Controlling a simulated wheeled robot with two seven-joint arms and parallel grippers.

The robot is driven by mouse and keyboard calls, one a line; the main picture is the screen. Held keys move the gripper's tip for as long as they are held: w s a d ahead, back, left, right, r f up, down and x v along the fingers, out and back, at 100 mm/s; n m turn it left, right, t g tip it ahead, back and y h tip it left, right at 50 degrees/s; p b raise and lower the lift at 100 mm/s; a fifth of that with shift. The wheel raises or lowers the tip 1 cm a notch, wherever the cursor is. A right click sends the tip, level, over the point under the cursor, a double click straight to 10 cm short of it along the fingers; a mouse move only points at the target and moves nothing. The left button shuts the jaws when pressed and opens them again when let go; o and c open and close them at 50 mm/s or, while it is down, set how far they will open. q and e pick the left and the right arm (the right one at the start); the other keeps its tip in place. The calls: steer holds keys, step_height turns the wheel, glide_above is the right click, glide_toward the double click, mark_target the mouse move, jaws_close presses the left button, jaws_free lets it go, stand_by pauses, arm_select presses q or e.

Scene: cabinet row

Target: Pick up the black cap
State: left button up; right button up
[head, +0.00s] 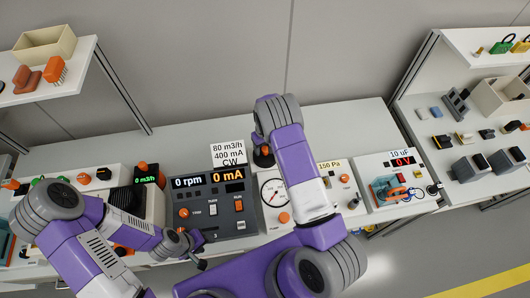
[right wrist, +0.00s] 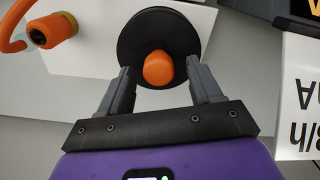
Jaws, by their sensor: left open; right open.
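A round black cap-like disc (right wrist: 135,38) with an orange knob (right wrist: 159,69) on it lies just beyond and between the fingertips of my right gripper (right wrist: 160,78) in the right wrist view. The right gripper is open, one finger to each side of the orange knob, and I cannot tell whether they touch it. In the head view the right gripper is mostly hidden by its own arm, with a small dark and orange piece (head: 263,157) showing below its wrist. My left gripper (head: 194,250) is open and empty at the front of the bench.
A dark grey meter panel (head: 205,180) with a white label card (head: 228,153) stands left of the right arm. A gauge panel (head: 273,190) and a capacitor panel (head: 405,172) stand to the right. The rear bench is clear.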

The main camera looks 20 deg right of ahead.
steer(key=shift+f, duration=0.8)
steer(key=shift+c, duration=0.4)
steer(key=c, duration=1)
steer(key=shift+c, duration=0.2)
step_height(320, 180, up, 9)
steer(key=shift+r, duration=0.2)
step_height(320, 180, up, 5)
steer(key=shift+f+p, duration=0.2)
steer(key=shift+p, duration=0.75)
step_height(320, 180, up, 8)
steer(key=p, duration=0.5)
glide_above(265, 148)
